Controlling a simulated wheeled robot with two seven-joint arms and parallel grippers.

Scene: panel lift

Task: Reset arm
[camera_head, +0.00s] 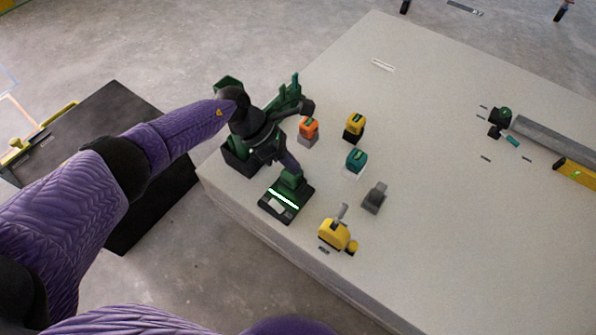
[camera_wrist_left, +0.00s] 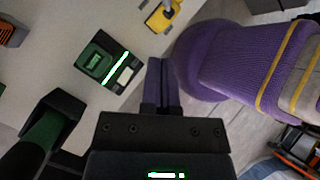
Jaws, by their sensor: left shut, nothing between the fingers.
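My left gripper (camera_head: 292,168) reaches in from the left over the near left corner of the pale table. Its fingers are shut with nothing between them; they also show shut in the left wrist view (camera_wrist_left: 162,84). In the head view the fingertips appear just behind a black device (camera_head: 284,210) with a green top and a lit strip. In the wrist view that device (camera_wrist_left: 108,68) lies left of the fingers, apart from them in the picture. My right gripper is in neither view.
A green and black holder (camera_head: 240,157) stands partly hidden behind my left wrist. Orange (camera_head: 309,128), yellow (camera_head: 354,125), teal (camera_head: 356,160) and grey (camera_head: 375,198) pieces and a yellow tool (camera_head: 335,235) stand on the table (camera_head: 440,220). The table's middle is clear.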

